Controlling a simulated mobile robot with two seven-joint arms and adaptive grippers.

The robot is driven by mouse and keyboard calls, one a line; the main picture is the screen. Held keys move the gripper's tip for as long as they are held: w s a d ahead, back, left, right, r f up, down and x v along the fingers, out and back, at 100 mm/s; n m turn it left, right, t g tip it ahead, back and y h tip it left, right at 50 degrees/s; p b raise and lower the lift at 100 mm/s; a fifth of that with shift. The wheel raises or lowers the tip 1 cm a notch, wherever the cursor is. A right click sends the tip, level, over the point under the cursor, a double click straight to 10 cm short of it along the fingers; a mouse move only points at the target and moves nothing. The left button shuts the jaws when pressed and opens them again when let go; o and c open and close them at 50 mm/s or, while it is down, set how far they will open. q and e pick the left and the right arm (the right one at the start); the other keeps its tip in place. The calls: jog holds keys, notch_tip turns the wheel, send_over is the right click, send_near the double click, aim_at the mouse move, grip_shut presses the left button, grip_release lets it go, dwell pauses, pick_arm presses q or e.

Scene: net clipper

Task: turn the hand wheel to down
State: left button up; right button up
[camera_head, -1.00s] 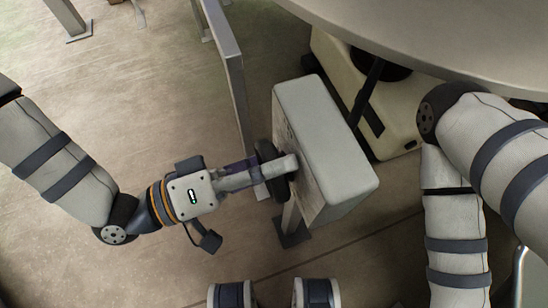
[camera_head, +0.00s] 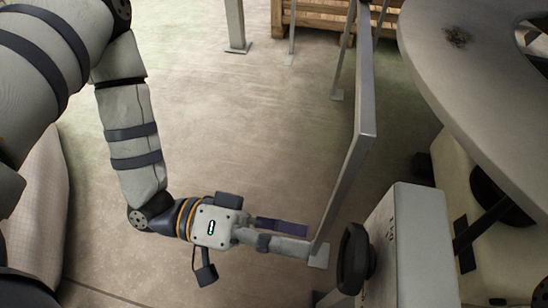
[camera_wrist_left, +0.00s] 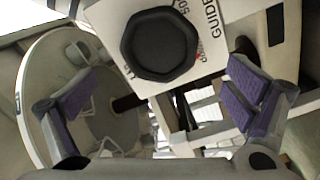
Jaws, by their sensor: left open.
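The hand wheel (camera_head: 353,258) is a black, rounded knob on the left face of a light grey box (camera_head: 418,245) at the lower right of the head view. My left gripper (camera_head: 304,238) points right towards the wheel, apart from it, with its fingers spread and nothing between them. In the left wrist view the wheel (camera_wrist_left: 160,45) faces the camera at top centre, with printed markings around it on the box (camera_wrist_left: 112,22). The purple-padded fingers of the left gripper (camera_wrist_left: 160,88) stand wide apart below and either side of it. My right gripper is not seen.
A metal rail (camera_head: 352,140) rises close beyond the left gripper. A large round grey table (camera_head: 470,90) overhangs at the upper right, above a cream machine body (camera_head: 500,250). A wooden pallet (camera_head: 320,15) lies at the back. The floor (camera_head: 240,130) between is open.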

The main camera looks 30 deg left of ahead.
pick_arm(q)
jog(key=v, duration=0.4)
jog(key=shift+a, duration=0.15)
